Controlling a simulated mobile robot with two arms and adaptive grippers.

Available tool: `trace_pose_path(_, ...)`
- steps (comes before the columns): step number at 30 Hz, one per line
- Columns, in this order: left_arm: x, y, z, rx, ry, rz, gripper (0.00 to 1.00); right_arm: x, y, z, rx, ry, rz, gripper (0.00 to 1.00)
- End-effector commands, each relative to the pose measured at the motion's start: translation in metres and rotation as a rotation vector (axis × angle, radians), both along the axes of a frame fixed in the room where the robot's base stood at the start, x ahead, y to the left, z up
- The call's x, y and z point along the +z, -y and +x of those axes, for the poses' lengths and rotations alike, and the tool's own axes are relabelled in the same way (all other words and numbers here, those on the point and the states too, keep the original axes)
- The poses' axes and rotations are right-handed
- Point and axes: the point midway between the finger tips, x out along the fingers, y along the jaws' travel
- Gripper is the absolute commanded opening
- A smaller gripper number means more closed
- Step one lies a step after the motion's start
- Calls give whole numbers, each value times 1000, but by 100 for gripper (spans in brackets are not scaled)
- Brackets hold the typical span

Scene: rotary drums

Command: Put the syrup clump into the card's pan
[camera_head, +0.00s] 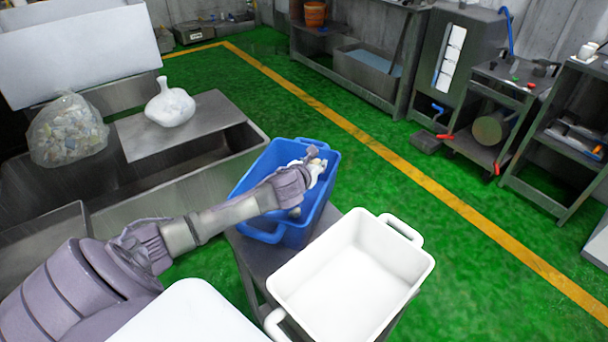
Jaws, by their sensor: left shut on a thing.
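My left gripper (308,158) reaches in from the left over the blue tub (255,190). It is shut on a small pale white-and-tan thing (317,168), which I take to be the syrup clump; my wrist partly hides it. The thing is over the tub's opening; I cannot tell whether it touches the tub floor. An empty white pan (345,280) with two handles stands in front of the blue tub. No card is clearly readable, so I cannot tell which container is the card's pan. My right gripper is not in view.
Both containers stand on a dark grey stand (248,258). A steel trough (140,190) to the left carries a white sack (170,104) and a clear bag of scraps (68,130). Machines and benches line the back right. The green floor (470,260) at right is clear.

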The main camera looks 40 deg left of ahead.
Motion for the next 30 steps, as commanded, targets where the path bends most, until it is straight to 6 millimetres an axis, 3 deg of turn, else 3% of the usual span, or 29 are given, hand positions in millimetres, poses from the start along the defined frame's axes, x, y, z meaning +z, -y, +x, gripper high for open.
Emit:
trace_pose_path(3, -12, -20, -3, 1, -1, 1, 18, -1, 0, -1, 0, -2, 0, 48)
trace_pose_path(6, -17, -27, -4, 0, 0, 1, 18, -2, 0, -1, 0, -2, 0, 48)
trace_pose_path(15, -54, -29, -4, 0, -1, -4, 18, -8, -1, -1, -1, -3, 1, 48)
trace_pose_path(30, -63, -29, -4, -2, 0, 0, 18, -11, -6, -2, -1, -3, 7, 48)
